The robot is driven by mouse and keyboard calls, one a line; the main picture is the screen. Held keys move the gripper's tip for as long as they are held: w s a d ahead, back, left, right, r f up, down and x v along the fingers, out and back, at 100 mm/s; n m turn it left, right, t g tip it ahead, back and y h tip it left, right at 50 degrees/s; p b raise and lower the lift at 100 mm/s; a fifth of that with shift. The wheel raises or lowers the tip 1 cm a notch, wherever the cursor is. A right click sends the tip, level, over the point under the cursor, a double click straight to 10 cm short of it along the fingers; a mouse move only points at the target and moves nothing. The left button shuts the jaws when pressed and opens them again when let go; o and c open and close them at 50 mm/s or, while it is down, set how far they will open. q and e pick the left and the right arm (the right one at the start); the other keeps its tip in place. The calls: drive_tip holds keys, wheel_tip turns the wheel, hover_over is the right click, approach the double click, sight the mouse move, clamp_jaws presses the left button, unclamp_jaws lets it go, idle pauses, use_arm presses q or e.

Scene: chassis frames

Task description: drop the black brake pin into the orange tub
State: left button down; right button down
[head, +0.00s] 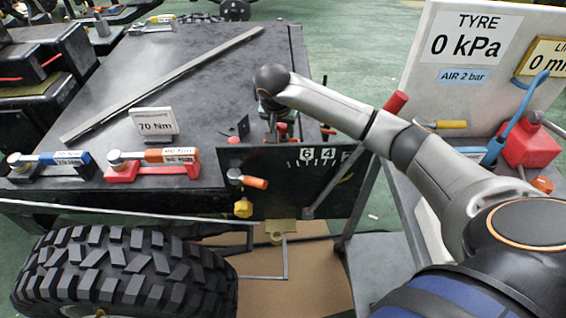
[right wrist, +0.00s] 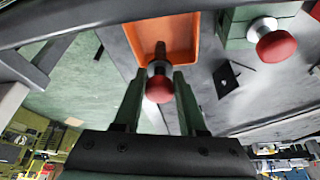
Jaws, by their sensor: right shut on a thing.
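My right gripper (right wrist: 160,82) is shut on a pin with a red knob (right wrist: 159,90), a silver collar and a dark shaft; I take this for the brake pin. The shaft points toward the orange tub (right wrist: 190,35), whose open inside lies beyond the fingertips in the right wrist view. I cannot tell whether the shaft tip is inside the tub. In the head view my right gripper (head: 271,122) hangs over the right part of the dark bench, and the pin and tub are mostly hidden there. My left gripper is not in view.
A second red-knobbed pin (right wrist: 276,46) stands in a green block beside the tub. A dark upright panel (head: 285,185) with numbers fronts the bench. Torque wrenches (head: 152,163), a 70 Nm sign (head: 154,122) and a long bar (head: 165,83) lie left. A tyre (head: 125,270) stands below.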

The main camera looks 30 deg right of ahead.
drive_tip(key=c, duration=0.7)
unclamp_jaws()
drive_tip(key=shift+o, duration=1.4)
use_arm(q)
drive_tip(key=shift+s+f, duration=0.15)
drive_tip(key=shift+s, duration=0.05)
use_arm(e)
drive_tip(key=shift+o, duration=0.2)
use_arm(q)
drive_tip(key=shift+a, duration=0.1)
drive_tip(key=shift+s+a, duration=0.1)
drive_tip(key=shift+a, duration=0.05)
use_arm(e)
drive_tip(key=v, duration=1.2)
drive_tip(key=shift+r, duration=0.25)
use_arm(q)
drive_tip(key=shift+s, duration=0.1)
use_arm(e)
drive_tip(key=shift+s, duration=0.15)
